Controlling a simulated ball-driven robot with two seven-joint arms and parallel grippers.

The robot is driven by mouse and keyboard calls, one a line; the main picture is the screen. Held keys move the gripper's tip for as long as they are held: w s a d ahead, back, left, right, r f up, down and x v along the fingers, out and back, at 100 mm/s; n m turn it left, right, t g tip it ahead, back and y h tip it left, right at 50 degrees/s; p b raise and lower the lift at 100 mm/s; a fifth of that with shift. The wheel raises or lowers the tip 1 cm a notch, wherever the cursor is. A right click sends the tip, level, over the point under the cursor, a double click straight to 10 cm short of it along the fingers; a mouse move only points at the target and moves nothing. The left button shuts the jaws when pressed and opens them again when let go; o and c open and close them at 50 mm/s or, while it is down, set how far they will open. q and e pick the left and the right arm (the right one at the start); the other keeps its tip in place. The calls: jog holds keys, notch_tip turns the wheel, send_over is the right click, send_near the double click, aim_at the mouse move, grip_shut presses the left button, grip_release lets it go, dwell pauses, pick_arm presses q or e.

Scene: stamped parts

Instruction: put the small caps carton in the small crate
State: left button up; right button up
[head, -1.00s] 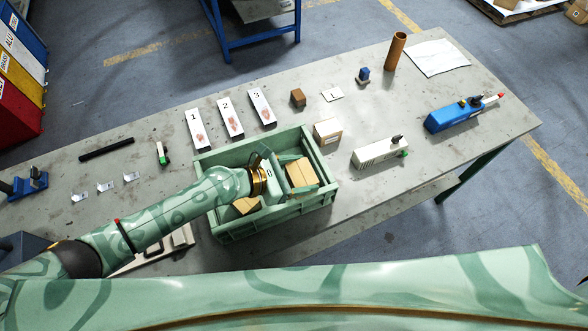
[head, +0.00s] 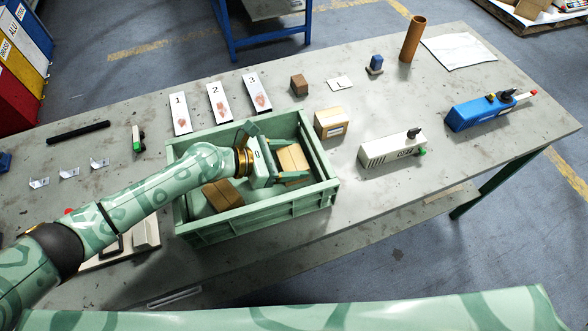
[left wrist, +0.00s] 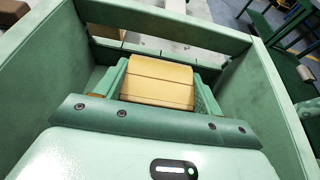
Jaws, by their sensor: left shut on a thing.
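My left gripper (head: 288,166) is inside the green crate (head: 262,219) and shut on a tan carton (head: 292,158) near the crate's right end. In the left wrist view, this carton (left wrist: 158,82) sits between the two green fingers, with the crate walls (left wrist: 38,62) around it. No lettering on it is readable, and I cannot tell whether it touches the crate floor. My right gripper is not in view.
Another carton (head: 332,123) with a pale label stands on the table just right of the crate. A small brown block (head: 299,85), numbered cards (head: 219,102), a white device (head: 392,148) and a blue device (head: 488,110) stand around.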

pick_arm(q)
jog(key=shift+f, duration=0.2)
jog(key=shift+r, duration=0.15)
jog(key=shift+w+a, duration=0.1)
jog(key=shift+w, duration=0.05)
jog(key=shift+f, duration=0.25)
jog(key=o, duration=1.2)
jog(key=shift+r, duration=0.15)
jog(key=shift+a+r, duration=0.2)
jog(key=shift+a, duration=0.05)
jog(key=v, duration=0.3)
jog(key=p+v, duration=0.1)
jog(key=v, duration=0.3)
jog(key=p+v, duration=0.1)
jog(key=v, duration=0.2)
jog(key=shift+s+a, duration=0.15)
jog(key=shift+s, duration=0.15)
jog(key=shift+s+a+r, duration=0.1)
jog(key=shift+a+r, duration=0.05)
jog(key=shift+a, duration=0.35)
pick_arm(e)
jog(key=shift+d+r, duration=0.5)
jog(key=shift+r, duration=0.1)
